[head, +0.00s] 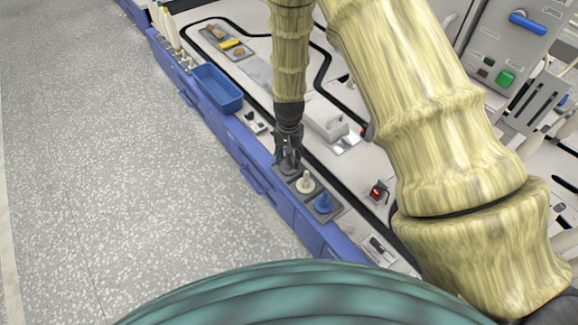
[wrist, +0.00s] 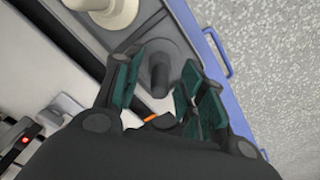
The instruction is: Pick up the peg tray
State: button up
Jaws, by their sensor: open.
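The peg tray (head: 337,209) is a dark grey tray at the near edge of the blue-fronted bench. A cream bobbin (head: 305,183) stands in its middle, and a blue bobbin (head: 323,203) stands at its near right end. My gripper (head: 287,166) points down over the far left end of the tray. In the wrist view my gripper (wrist: 160,72) is open, with its fingers on either side of a bare grey peg (wrist: 160,72). The tray (wrist: 84,38) and part of the cream bobbin (wrist: 108,10) also show there. Whether the fingers touch the peg, I cannot tell.
A blue bin (head: 217,88) sits farther back along the bench edge. A small tray (head: 228,43) with yellow and brown pieces lies beyond it. A device with a red light (head: 378,192) is right of the tray. The speckled floor (head: 120,150) at left is clear.

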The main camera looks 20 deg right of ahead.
grip_shut()
jog(key=shift+r, duration=0.1)
jog(key=shift+r, duration=0.2)
notch_tip(320, 180, up, 4)
jog(key=shift+f+p, duration=0.2)
jog(key=shift+p, duration=0.85)
jog(key=s+a+p, duration=0.3)
jog(key=s+a, duration=0.8)
jog(key=shift+s+r, duration=0.3)
jog(key=shift+r, duration=0.1)
